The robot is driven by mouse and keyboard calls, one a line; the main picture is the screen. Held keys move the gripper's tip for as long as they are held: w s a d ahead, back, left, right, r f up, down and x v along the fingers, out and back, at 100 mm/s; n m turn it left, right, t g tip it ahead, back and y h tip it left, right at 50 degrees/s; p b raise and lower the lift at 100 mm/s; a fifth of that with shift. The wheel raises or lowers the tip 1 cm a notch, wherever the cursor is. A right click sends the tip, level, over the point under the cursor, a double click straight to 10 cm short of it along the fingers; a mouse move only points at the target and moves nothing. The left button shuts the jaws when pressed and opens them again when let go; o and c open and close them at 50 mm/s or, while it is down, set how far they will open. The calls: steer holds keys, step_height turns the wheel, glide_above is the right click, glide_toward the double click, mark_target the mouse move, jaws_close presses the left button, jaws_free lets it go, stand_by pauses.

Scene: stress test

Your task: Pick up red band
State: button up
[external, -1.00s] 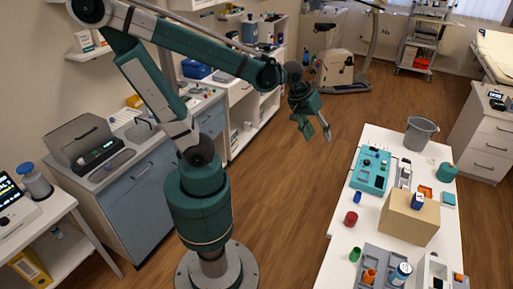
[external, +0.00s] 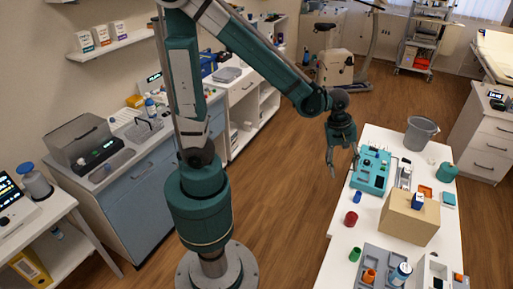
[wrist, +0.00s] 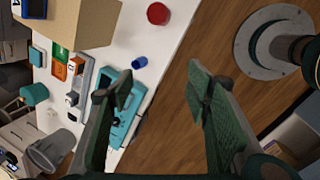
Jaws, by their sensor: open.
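A short red roll (external: 351,218), the only thing I see that could be the red band, stands near the left edge of the white table (external: 340,240). It also shows at the top of the wrist view (wrist: 157,13), cut slightly by the frame edge. My gripper (external: 342,170) hangs above the floor just left of the table, beside its far part. In the wrist view my gripper (wrist: 159,85) has its two green fingers wide apart with nothing between them. The red roll lies beyond the fingertips, apart from them.
A small blue cylinder (wrist: 139,62) lies near the red roll. A teal tray (external: 370,172) is close to my gripper. A cardboard box (external: 409,216) stands right of the roll, and a green cylinder (external: 355,254) is nearer the camera. A grey bucket (external: 421,133) stands at the far end.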

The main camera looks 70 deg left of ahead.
mark_target(352, 215)
steer(key=d+f+n, duration=0.2)
steer(key=d+f, duration=0.1)
steer(key=w+d+f+n+g, duration=0.1)
steer(key=d+f, duration=0.3)
steer(key=d+f+n+g, duration=0.1)
steer(key=d+f+n, duration=0.1)
steer(key=d+f, duration=0.1)
steer(key=shift+w+d+f+n, duration=0.2)
steer(key=shift+w+f+n, duration=0.15)
steer(key=shift+f, duration=0.2)
steer(key=shift+d+f, duration=0.25)
steer(key=shift+f, duration=0.1)
steer(key=shift+f, duration=0.1)
steer(key=shift+d+f+b, duration=0.2)
steer(key=shift+f+b, duration=0.25)
steer(key=shift+f, duration=0.75)
steer(key=shift+d+f+b, duration=0.2)
steer(key=shift+f+b, duration=0.1)
steer(key=shift+f, duration=1)
steer(key=shift+d+f+b, duration=0.15)
steer(key=shift+f+b, duration=0.1)
steer(key=shift+f, duration=1)
